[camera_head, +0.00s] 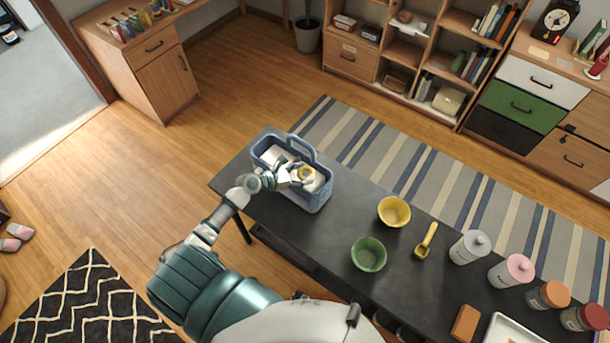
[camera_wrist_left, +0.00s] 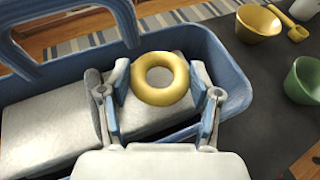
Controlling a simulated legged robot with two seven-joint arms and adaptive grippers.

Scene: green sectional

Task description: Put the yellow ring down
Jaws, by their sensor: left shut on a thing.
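The yellow ring (camera_wrist_left: 161,78) is between the fingers of my left gripper (camera_wrist_left: 163,100), which is shut on it. In the head view the ring (camera_head: 307,174) shows at the tip of my left gripper (camera_head: 299,173). The ring and gripper are over a blue basket (camera_head: 318,203) with a raised handle, at the left end of the dark table. Grey-white blocks (camera_wrist_left: 45,112) lie inside the basket below the ring. Whether the ring touches them I cannot tell. My right gripper is not in view.
On the dark table (camera_head: 318,238), right of the basket, stand a yellow bowl (camera_head: 394,212), a green bowl (camera_head: 369,254) and a yellow scoop (camera_head: 426,241). Several lidded jars, an orange-brown block (camera_head: 466,323) and a white tray (camera_head: 512,330) are farther right.

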